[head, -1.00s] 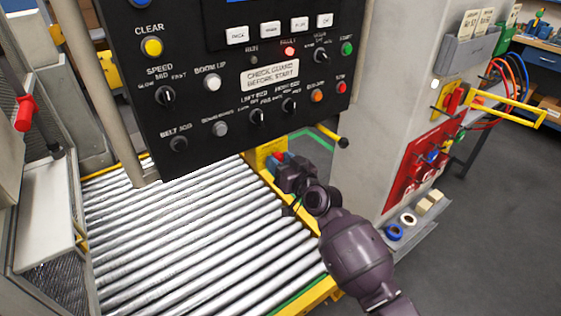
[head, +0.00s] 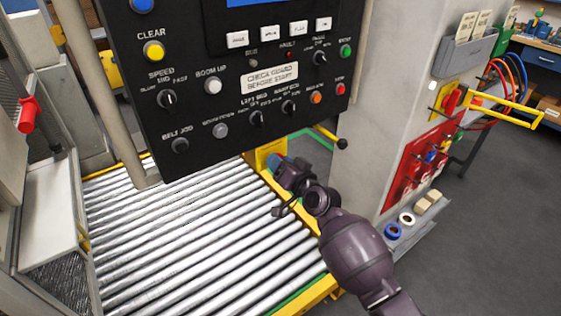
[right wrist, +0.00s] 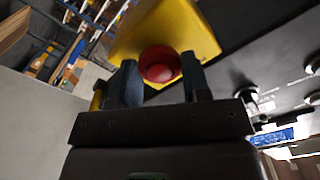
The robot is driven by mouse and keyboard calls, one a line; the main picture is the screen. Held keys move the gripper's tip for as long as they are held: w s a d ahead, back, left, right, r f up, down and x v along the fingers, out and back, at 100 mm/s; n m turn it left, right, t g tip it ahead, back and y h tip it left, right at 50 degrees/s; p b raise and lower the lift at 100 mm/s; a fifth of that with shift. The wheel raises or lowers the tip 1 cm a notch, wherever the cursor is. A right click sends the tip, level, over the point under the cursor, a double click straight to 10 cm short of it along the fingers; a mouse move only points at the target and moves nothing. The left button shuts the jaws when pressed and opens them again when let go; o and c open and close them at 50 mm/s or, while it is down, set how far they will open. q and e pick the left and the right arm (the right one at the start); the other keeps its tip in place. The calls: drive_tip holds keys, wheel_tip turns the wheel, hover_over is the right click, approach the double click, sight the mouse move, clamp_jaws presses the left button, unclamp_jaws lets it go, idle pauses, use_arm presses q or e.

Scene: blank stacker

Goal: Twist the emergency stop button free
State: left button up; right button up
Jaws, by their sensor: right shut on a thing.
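The emergency stop button (right wrist: 160,64) is a red round knob on a yellow box (right wrist: 185,28) in the right wrist view. The yellow box also shows in the head view (head: 270,147), low beside the black panel and above the roller conveyor. My right gripper (right wrist: 160,80) is shut on the red button, with one dark finger on each side of it. In the head view my right gripper (head: 273,163) reaches the front of the yellow box, and its fingers hide the button. My left gripper is not in view.
The black control panel (head: 190,110) with knobs and buttons hangs just above my right gripper. A yellow rod with a black ball end (head: 342,143) juts out nearby. The roller conveyor (head: 190,230) lies below. A grey cabinet (head: 385,120) stands at the right.

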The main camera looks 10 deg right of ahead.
drive_tip(key=shift+m, duration=0.6)
drive_tip(key=o, duration=0.9)
drive_tip(key=v, duration=1)
drive_tip(key=shift+s+d, duration=0.15)
drive_tip(key=shift+s, duration=0.15)
